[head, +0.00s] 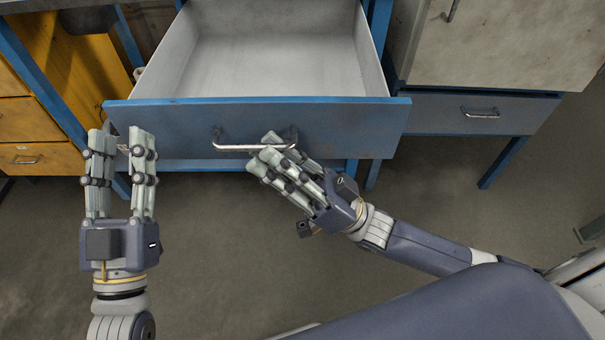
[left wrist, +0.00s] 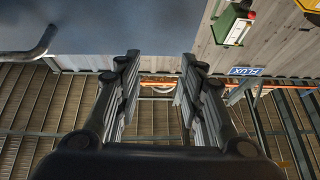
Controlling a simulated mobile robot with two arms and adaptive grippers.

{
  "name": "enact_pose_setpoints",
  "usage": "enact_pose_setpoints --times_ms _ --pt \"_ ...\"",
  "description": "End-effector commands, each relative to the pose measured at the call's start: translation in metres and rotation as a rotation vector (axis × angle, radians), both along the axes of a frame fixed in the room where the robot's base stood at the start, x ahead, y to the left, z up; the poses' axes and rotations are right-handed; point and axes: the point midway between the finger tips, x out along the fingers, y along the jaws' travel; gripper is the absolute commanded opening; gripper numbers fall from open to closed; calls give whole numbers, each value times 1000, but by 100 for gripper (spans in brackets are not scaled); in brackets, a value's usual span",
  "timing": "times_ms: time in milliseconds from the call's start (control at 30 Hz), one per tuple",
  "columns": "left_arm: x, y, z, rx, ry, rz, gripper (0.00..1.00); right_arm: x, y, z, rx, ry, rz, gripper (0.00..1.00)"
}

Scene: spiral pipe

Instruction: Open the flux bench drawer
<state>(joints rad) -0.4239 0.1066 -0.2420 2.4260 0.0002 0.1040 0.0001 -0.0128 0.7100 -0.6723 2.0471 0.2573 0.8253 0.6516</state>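The drawer (head: 258,113) has a blue front and stands pulled well out, its pale grey inside empty. Its metal bar handle (head: 232,147) runs across the middle of the front. My right gripper (head: 265,151) is at the right part of this handle, its fingers close together on either side of the bar. My left gripper (head: 122,137) is open and empty, beside the left end of the drawer front. In the left wrist view its fingers (left wrist: 160,60) are spread, with the handle (left wrist: 42,44) at upper left.
An orange-yellow cabinet with drawers (head: 35,128) stands at left. A shut blue-grey drawer (head: 450,113) with its own handle is at right, under a pale box. A green object (left wrist: 233,24) shows in the left wrist view. The floor in front is clear.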

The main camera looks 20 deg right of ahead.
Motion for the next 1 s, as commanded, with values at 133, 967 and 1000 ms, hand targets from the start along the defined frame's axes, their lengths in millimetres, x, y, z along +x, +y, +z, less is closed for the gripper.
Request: enact_pose_setpoints --times_ms 133,967,1000 --pt "0 0 0 0 0 0 36 -11 -22 -26 -6 5 -1 17" --pt "0 0 0 0 0 0 36 -29 -54 -60 -1 1 0 17" --pt "0 0 0 0 0 0 36 -29 -54 -60 -1 1 0 17"
